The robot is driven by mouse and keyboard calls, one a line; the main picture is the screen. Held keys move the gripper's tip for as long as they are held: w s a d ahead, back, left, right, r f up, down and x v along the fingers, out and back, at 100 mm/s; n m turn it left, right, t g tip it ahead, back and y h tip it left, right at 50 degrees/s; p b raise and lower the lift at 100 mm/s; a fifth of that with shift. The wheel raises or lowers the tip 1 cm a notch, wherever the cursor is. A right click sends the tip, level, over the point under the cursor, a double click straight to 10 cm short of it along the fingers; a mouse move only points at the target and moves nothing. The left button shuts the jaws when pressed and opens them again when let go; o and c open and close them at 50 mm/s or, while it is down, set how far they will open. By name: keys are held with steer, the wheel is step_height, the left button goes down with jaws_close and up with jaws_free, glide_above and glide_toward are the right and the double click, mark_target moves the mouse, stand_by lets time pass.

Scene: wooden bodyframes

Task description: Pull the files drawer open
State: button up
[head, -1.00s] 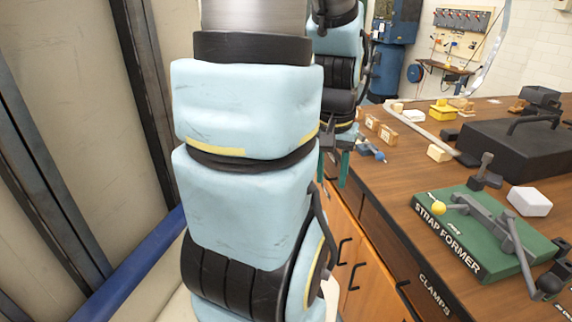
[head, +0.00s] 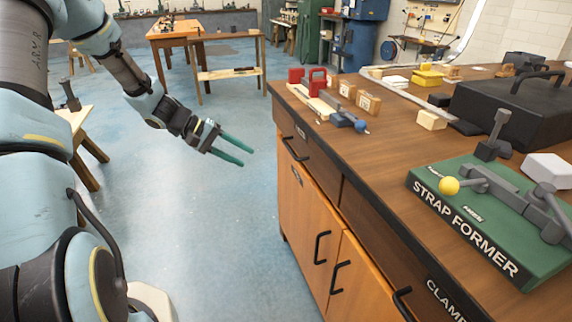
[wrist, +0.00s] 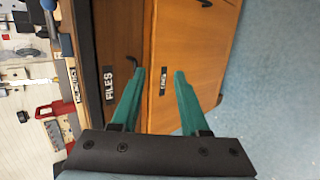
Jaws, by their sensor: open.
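The files drawer (wrist: 122,35) shows in the wrist view as a dark brown front with a black label reading FILES. In the head view the far drawer front (head: 318,160) sits under the bench top, with a black bar handle (head: 294,150). My gripper (head: 247,155) is left of that handle, apart from it, over open floor. Its two green fingers are spread with nothing between them. In the wrist view the gripper (wrist: 160,71) faces the cabinet, with the FILES label left of the left finger and an orange door (wrist: 195,40) behind the fingers.
The workbench (head: 385,185) fills the right, with orange doors and black handles below. A green strap former (head: 480,215), a black case (head: 510,110) and red clamps (head: 308,78) stand on top. Blue floor (head: 200,230) is clear between my arm and the cabinet.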

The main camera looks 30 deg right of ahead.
mark_target(288, 147)
steer(key=w+d+f+n+t+h+b, duration=0.1)
steer(key=w+d+f+h+b, duration=0.2)
steer(key=w+d+f+h, duration=0.3)
steer(key=x, duration=0.4)
steer(key=w+r+p+x, duration=0.1)
steer(key=x, duration=0.3)
steer(key=w+p+x, duration=0.1)
steer(key=x, duration=0.3)
steer(key=shift+d+r, duration=0.2)
steer(key=shift+d, duration=0.15)
jaws_close()
stand_by(0.6)
